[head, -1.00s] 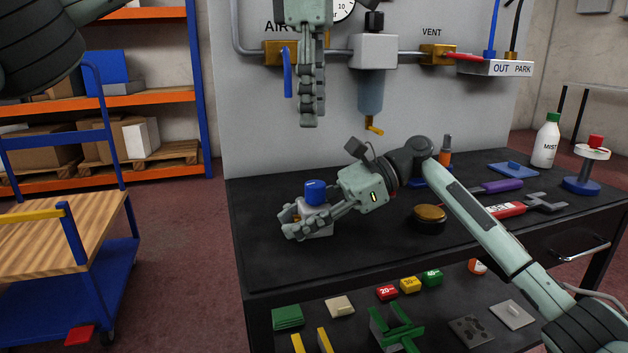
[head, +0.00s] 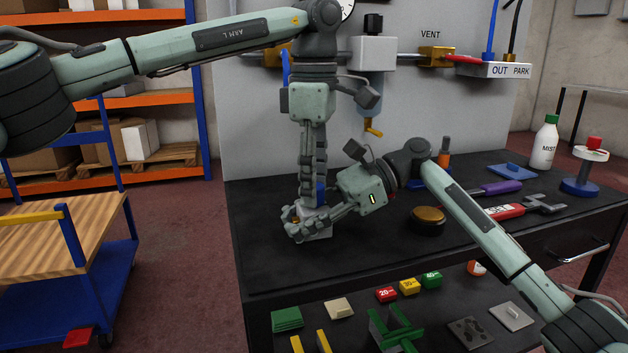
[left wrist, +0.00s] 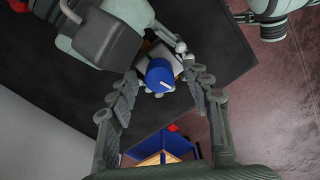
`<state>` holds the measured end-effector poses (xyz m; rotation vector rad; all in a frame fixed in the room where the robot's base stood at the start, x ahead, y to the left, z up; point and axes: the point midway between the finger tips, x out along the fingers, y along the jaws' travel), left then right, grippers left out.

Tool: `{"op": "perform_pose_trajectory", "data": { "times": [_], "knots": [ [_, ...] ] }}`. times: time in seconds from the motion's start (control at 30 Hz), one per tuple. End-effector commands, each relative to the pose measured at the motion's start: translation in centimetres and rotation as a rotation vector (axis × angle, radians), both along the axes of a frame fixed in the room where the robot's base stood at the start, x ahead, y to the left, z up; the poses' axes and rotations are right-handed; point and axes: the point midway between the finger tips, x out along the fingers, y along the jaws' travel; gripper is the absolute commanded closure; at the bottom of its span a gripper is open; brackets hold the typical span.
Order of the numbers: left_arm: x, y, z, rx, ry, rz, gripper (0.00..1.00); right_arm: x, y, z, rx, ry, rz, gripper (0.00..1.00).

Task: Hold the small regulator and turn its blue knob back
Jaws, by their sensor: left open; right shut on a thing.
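The small regulator (head: 318,234) is a grey block with a brass fitting, low over the front left of the black table. My right gripper (head: 303,228) is shut on its body. Its blue knob (head: 321,192) faces up and is mostly hidden in the head view. In the left wrist view the blue knob (left wrist: 159,72) shows whole, with a pale mark on top. My left gripper (head: 312,198) points straight down over the regulator and is open. Its fingers stand on either side of the knob in the left wrist view; I cannot tell whether they touch it.
My right forearm crosses the table from the right, close beside my left gripper. A brass-topped round puck (head: 428,216), a purple-handled tool (head: 497,188) and a red wrench (head: 505,211) lie to the right. The wall panel with pipes stands behind. The table's front left is clear.

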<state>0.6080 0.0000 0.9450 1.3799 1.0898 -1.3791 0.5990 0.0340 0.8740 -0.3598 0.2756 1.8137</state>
Motion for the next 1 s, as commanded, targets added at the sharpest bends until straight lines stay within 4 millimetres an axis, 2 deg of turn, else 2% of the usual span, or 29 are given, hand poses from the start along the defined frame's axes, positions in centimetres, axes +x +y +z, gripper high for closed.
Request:
{"op": "perform_pose_trajectory", "data": {
  "times": [0.2,0.6,1.0],
  "knots": [
    [0.01,0.01,-0.02,0.0,0.0,0.001,0.51,0.01,-0.01,0.04,0.0,0.0,-0.001,1.0],
    [0.01,0.0,0.01,0.0,0.0,0.001,1.0,0.03,-0.02,0.03,0.0,0.0,-0.001,1.0],
    [0.01,-0.01,0.03,-0.001,0.0,0.078,1.0,0.04,-0.03,0.04,0.0,0.0,-0.001,1.0]
  ]
}}
